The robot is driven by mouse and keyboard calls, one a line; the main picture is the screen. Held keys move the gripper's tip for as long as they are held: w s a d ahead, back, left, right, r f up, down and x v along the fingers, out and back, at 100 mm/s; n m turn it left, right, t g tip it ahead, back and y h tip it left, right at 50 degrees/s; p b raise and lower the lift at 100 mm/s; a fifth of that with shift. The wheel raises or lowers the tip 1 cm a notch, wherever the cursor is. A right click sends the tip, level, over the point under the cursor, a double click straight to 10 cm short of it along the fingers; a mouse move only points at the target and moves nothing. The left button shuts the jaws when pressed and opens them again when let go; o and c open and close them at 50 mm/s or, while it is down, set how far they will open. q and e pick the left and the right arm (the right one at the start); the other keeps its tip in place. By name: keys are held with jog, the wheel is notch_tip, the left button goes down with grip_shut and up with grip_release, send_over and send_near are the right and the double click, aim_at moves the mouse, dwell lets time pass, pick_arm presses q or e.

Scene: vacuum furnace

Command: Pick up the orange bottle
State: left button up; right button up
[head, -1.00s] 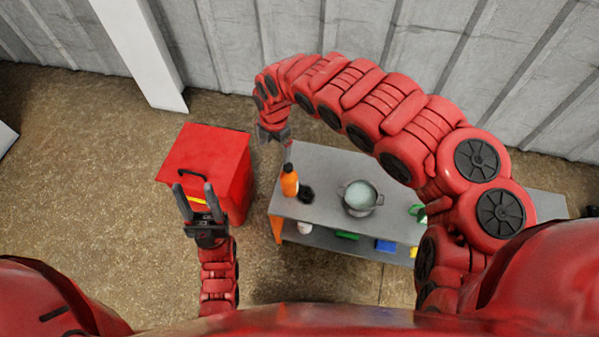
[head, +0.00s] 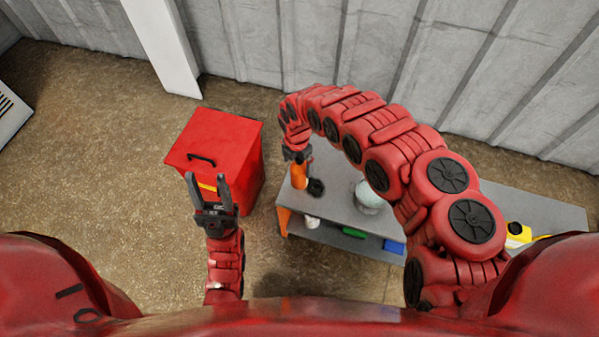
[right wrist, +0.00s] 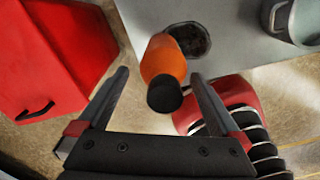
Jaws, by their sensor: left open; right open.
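The orange bottle (head: 299,177) stands at the left end of the grey table (head: 335,207). In the right wrist view the orange bottle (right wrist: 163,62) shows its black cap toward the camera, between the two fingers. My right gripper (head: 297,155) is open at the top of the bottle, coming from above; the right wrist view shows its fingers (right wrist: 160,85) spread to either side and apart from the bottle. My left gripper (head: 207,178) is open and empty, in front of the red bin.
A red bin (head: 222,140) with a black handle stands left of the table. A dark round object (head: 316,188) sits right beside the bottle. A pot (head: 368,197) stands further right, partly behind my right arm. The lower shelf holds green and blue items.

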jog(key=f, duration=0.4)
jog(key=shift+d+f+b, duration=0.15)
jog(key=shift+d+b, duration=0.15)
jog(key=shift+d, duration=0.05)
jog(key=shift+w, duration=0.15)
grip_shut()
